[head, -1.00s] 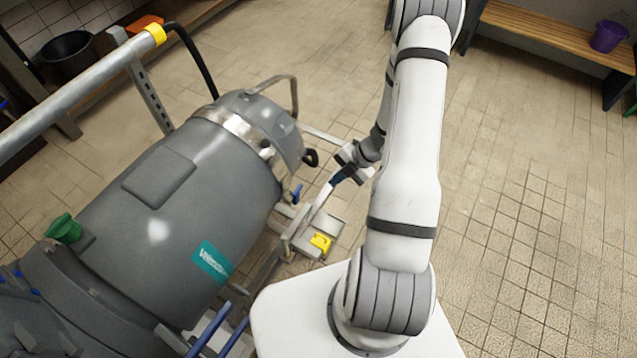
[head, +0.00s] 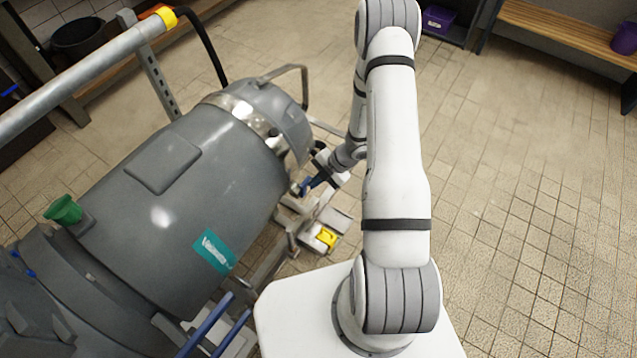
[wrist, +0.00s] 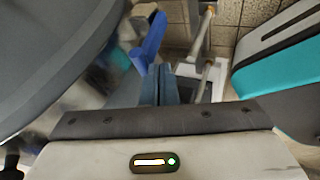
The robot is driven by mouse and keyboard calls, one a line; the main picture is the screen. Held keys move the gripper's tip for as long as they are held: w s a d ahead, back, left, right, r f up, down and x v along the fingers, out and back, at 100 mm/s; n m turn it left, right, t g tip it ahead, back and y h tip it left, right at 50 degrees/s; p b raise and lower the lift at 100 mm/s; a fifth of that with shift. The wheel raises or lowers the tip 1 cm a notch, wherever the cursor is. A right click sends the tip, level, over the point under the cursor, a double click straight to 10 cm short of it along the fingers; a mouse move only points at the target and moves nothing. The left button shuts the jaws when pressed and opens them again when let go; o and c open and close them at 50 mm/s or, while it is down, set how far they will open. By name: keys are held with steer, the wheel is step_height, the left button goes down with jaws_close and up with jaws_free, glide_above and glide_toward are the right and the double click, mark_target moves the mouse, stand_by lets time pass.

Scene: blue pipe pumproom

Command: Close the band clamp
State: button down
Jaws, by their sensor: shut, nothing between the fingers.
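The band clamp (head: 246,117) is a shiny metal band around the grey pump's body near its far end. It runs down the right side of the housing, where its lower part is hidden. A bright blue lever (wrist: 152,42) shows just beyond my fingertips, slightly left of them, in the wrist view. My gripper (wrist: 160,72) is shut and empty, with its blue-grey fingers together. In the head view, my gripper (head: 308,185) is low at the pump's right side, close to the lever. I cannot tell whether they touch.
The grey pump housing (head: 160,215) fills the left, with a green cap (head: 64,209) on top. A metal frame with a yellow part (head: 326,237) lies below my gripper. A pipe rail (head: 85,75) crosses the upper left. Tiled floor (head: 520,200) is open at right.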

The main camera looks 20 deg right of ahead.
steer(key=shift+w+a+r+p, duration=0.15)
steer(key=shift+w+a+p, duration=0.4)
steer(key=shift+w, duration=0.1)
